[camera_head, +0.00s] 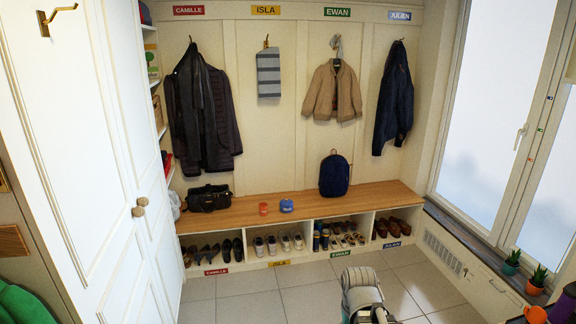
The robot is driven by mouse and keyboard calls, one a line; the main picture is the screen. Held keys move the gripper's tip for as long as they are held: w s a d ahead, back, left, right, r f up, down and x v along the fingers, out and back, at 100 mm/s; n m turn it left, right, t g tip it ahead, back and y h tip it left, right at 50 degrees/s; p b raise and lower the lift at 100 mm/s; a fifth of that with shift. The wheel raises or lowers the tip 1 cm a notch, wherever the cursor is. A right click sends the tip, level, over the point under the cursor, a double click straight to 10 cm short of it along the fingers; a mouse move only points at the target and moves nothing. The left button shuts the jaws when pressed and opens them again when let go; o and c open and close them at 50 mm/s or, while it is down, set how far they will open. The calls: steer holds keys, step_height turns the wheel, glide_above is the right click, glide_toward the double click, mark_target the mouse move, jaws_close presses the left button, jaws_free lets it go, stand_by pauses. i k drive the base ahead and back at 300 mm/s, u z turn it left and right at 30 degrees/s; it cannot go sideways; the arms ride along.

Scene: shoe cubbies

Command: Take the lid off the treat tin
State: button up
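Two small containers stand side by side on the wooden bench top, a little left of its middle. One is an orange-red round container (263,209). The other is a blue, rounder container (286,206) just to its right. They are too small for me to tell which is the treat tin or where a lid sits. Part of my arm, pale and ribbed, shows at the bottom centre, well in front of the bench. I cannot make out my gripper's fingers.
The bench (385,194) has shoe cubbies below. A dark bag (209,198) and a navy backpack (335,175) flank the containers. Coats hang above. A white cupboard (95,130) stands left. Potted plants (512,262) and an orange pot (535,314) are lower right. Tiled floor is clear.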

mark_target(286, 203)
steer(key=z, duration=0.1)
steer(key=i, duration=2.3)
steer(key=u, duration=0.25)
steer(key=i, duration=1.35)
steer(key=u, duration=0.25)
